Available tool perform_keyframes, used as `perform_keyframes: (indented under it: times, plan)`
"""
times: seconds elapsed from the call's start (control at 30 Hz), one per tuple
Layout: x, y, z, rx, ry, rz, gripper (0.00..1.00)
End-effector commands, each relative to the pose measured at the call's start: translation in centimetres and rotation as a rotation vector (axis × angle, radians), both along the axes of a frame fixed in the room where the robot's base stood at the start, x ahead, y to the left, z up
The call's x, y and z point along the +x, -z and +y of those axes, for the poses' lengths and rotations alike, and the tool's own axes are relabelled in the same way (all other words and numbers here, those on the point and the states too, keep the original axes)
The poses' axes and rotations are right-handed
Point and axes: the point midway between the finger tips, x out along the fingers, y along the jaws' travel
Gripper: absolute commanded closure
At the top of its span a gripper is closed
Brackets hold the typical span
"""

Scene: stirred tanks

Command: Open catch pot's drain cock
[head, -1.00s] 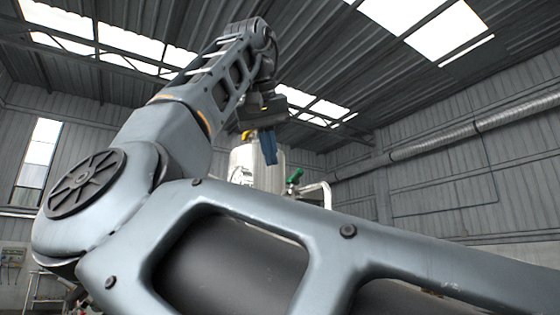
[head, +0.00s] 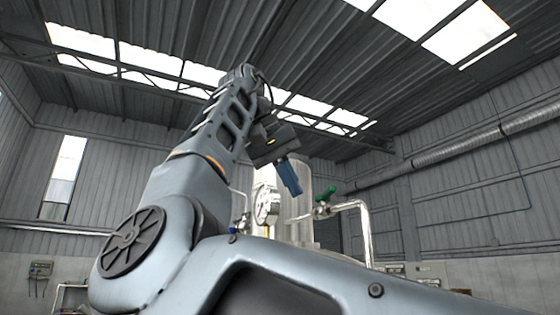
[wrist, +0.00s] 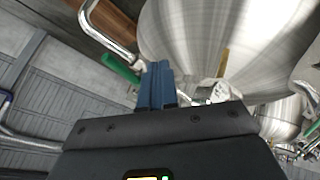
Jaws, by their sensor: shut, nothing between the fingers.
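My gripper (head: 290,178), with blue fingers, is shut and empty, raised in front of a steel vessel (head: 318,182). A valve with a green handle (head: 328,193) sits on a bent steel pipe (head: 366,228), right of the gripper in the head view. In the wrist view the fingers (wrist: 156,84) point at the underside of a large rounded steel vessel (wrist: 215,35).
A second steel vessel with fittings (wrist: 278,118) is at the right of the wrist view. My arm hides the lower middle of the head view.

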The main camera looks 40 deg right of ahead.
Motion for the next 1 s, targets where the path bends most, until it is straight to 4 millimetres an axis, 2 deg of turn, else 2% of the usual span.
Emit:
perform_keyframes:
  times: [0.03, 0.33, 0.8, 1.0]
  plan:
    - [0.0, 0.8, -0.7, -0.001, 0.003, 0.002, 1.00]
    - [-2.1, -0.1, -3.3, 0.000, -0.001, -0.001, 1.00]
    - [-2.4, 0.0, -3.7, 0.001, -0.007, -0.001, 1.00]
    - [-2.9, 0.3, -4.0, 0.007, -0.146, -0.005, 1.00]
